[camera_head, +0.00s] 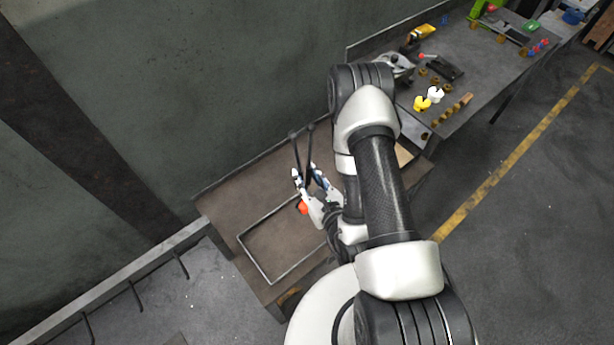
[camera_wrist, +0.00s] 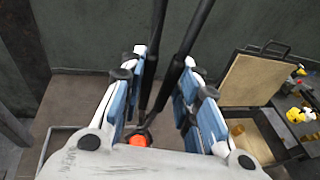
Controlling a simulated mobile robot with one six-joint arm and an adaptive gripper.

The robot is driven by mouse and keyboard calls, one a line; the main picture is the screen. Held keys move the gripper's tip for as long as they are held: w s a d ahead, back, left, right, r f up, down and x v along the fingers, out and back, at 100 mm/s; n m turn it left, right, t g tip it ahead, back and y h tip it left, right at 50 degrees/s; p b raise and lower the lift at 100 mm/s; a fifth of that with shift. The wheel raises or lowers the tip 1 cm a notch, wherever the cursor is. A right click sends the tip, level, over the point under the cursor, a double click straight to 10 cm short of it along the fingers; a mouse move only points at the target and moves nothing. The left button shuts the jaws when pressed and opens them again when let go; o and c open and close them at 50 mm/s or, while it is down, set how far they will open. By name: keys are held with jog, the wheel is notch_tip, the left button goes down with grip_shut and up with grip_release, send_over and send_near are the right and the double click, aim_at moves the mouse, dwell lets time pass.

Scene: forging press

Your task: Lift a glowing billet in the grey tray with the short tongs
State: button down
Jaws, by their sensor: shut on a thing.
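The short tongs (camera_head: 297,150) are dark, with two long handles pointing up and away, spread apart at their ends. My gripper (camera_head: 308,178) is shut on the tongs; in the wrist view the handles (camera_wrist: 184,60) pass between its blue-padded fingers (camera_wrist: 163,92). A glowing orange billet (camera_head: 303,207) shows beside the gripper, and in the wrist view (camera_wrist: 138,141) just below the lower end of the tongs. The gripper body hides part of it, so I cannot tell if the tongs' jaws hold it. The grey tray (camera_head: 258,263) is a shallow rectangle on the brown bench, under my gripper.
The brown bench (camera_head: 232,205) stands against a dark green wall (camera_head: 200,90). At the right, a grey workbench (camera_head: 480,65) carries yellow, white and brass pieces. In the wrist view an open wooden box (camera_wrist: 250,78) stands to the right. Bare bench lies left of the tray.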

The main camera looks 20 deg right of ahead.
jog(key=shift+g, duration=0.4)
jog(key=s+f+b, duration=0.1)
jog(key=f, duration=0.2)
jog(key=s+f+b, duration=0.1)
jog(key=f, duration=0.1)
jog(key=shift+s+a+b, duration=0.15)
jog(key=shift+s+b, duration=0.15)
jog(key=shift+b, duration=0.05)
jog(key=shift+w, duration=0.15)
jog(key=shift+w+r+p, duration=0.1)
jog(key=shift+w+p, duration=0.25)
jog(key=shift+p, duration=0.2)
jog(key=shift+w+g, duration=0.3)
jog(key=shift+w, duration=0.15)
